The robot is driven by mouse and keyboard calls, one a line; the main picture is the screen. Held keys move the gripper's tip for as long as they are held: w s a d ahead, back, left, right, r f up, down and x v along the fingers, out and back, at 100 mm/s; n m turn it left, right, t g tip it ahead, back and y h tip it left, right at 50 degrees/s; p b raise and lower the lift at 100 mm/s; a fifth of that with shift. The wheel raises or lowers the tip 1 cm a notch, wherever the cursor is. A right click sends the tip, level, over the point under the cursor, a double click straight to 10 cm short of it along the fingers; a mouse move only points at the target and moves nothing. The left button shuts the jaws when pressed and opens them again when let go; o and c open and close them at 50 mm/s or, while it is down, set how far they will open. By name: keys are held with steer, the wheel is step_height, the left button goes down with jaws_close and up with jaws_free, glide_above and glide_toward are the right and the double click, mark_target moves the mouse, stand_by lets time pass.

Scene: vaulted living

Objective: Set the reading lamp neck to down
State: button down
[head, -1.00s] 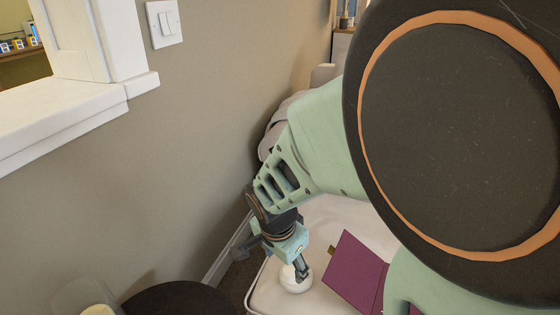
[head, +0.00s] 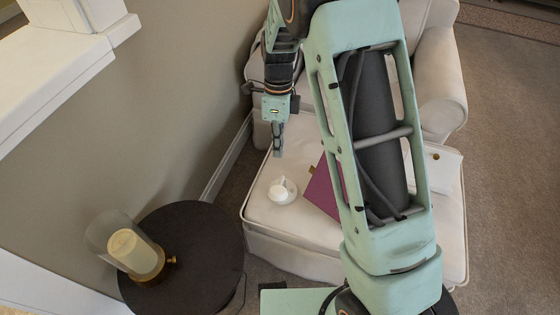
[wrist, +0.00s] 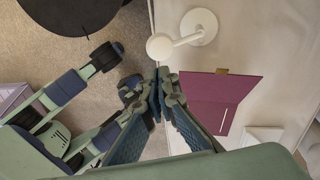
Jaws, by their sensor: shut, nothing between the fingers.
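The reading lamp (head: 282,191) is small and white and stands on the cream upholstered seat (head: 262,215), near its left edge. In the wrist view its round base (wrist: 203,22) and its neck with a round head (wrist: 160,46) show; the neck leans out from the base toward my gripper. I cannot tell the neck's exact angle. My gripper (head: 278,152) is shut and empty, pointing down beyond the lamp in the head view. In the wrist view its closed fingertips (wrist: 157,74) are just below the lamp's head in the picture, apparently apart from it.
A purple folder or book (head: 324,190) lies right of the lamp, with a white item (head: 444,168) farther right. A dark round side table (head: 200,262) holds a glass-shaded candle lamp (head: 134,252). A wall runs along the left; an armchair (head: 440,75) stands behind.

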mark_target(276, 195)
steer(key=f, duration=0.4)
steer(key=s+f+b, duration=0.1)
steer(key=f, duration=0.4)
steer(key=s+f+b, duration=0.1)
steer(key=f, duration=0.3)
steer(key=shift+s+f, duration=0.2)
steer(key=s+f, duration=0.1)
steer(key=f, duration=0.1)
steer(key=s+f+b, duration=0.1)
steer(key=shift+s+a+f, duration=0.3)
steer(key=shift+s+f, duration=0.05)
